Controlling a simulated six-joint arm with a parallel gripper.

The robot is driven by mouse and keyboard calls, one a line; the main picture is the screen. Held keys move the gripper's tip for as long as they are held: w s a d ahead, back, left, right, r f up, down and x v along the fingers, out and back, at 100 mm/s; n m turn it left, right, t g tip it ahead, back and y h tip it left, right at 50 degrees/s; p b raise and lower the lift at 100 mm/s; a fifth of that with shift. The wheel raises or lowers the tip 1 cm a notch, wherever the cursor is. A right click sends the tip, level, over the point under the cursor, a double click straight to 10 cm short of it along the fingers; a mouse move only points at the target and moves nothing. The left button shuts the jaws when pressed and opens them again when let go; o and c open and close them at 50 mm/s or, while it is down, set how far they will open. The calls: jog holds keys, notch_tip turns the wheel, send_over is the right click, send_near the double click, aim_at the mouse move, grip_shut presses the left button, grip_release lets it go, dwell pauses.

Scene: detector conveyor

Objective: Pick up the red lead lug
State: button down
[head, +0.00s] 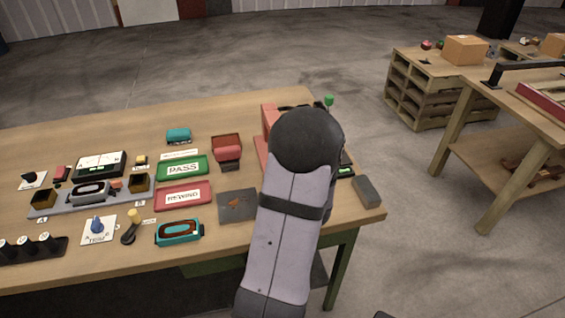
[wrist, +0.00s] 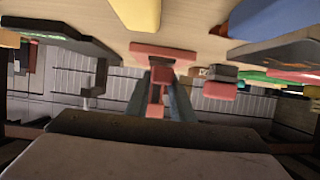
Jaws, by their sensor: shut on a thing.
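In the wrist view, my gripper (wrist: 160,98) is shut on a red piece (wrist: 160,52), which I take to be the red lead lug. In the head view my own arm covers the gripper and this piece. I cannot tell whether the piece touches anything.
A red stand (head: 268,118) is partly behind my arm. The table's back left is clear.

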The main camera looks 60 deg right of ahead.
jog(key=s+a+p, duration=0.1)
jog(key=s+a, duration=0.4)
jog(key=shift+s+a+r, duration=0.1)
jog(key=shift+s+r, duration=0.05)
jog(key=shift+s+a+r+p, duration=0.1)
jog(key=shift+s+a+p, duration=0.2)
jog(key=shift+p, duration=0.15)
jog(key=s+p, duration=0.1)
jog(key=p, duration=0.4)
jog(key=shift+a+p, duration=0.35)
jog(key=shift+p, duration=0.05)
jog(key=p, duration=0.1)
jog(key=a+p, duration=0.1)
jog(key=p, duration=0.1)
jog(key=shift+s+f, duration=0.2)
jog(key=shift+s, duration=0.2)
jog(key=shift+a, duration=0.1)
